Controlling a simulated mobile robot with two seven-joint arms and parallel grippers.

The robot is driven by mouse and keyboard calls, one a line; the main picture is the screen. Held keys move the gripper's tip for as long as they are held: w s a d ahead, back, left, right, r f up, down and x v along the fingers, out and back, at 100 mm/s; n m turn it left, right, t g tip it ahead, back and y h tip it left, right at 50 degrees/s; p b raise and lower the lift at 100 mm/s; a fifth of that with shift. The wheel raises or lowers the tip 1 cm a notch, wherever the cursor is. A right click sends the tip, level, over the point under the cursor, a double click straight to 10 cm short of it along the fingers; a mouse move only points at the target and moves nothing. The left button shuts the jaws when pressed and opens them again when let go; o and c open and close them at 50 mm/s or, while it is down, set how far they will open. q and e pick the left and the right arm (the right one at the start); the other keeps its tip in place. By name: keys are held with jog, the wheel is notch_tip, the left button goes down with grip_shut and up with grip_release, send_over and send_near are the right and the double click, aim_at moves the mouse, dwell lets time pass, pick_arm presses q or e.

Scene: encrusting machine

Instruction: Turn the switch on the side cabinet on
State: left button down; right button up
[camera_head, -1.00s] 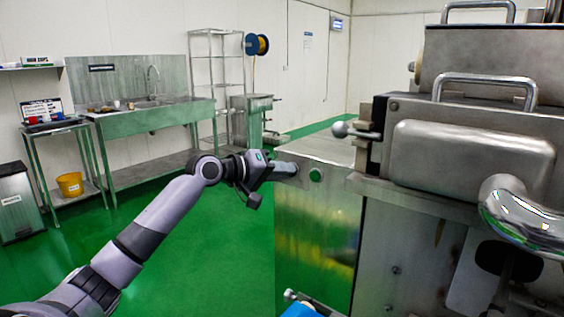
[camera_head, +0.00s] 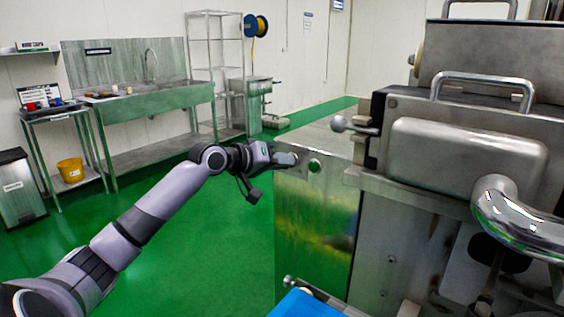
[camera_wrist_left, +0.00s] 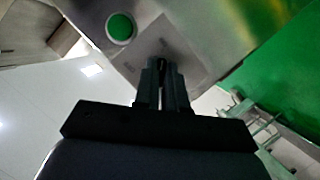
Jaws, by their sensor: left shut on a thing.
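The side cabinet (camera_head: 318,225) is a steel box with a shiny front, left of the big machine. A round green button (camera_head: 314,166) sits near its top edge; it also shows in the wrist view (camera_wrist_left: 121,27). My left gripper (camera_head: 295,158) is at the cabinet front, just left of the button. In the wrist view its fingers (camera_wrist_left: 162,72) are nearly together on a small dark switch (camera_wrist_left: 161,63) on a grey plate beside the button. The fingers hide most of the switch, so its turn position cannot be read. My right gripper is not in view.
The steel machine (camera_head: 470,150) with bent pipe and handles fills the right side. A ball-ended lever (camera_head: 340,123) sticks out above the cabinet top. A blue surface (camera_head: 308,304) lies at the bottom. The green floor (camera_head: 220,260) left of the cabinet is clear.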

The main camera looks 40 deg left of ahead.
pick_arm(q)
jog(key=c, duration=1.2)
grip_release()
jog(key=b+v, duration=0.1)
jog(key=v, duration=0.6)
jog(key=shift+b, duration=0.35)
jog(key=shift+s, duration=0.1)
jog(key=shift+s, duration=0.1)
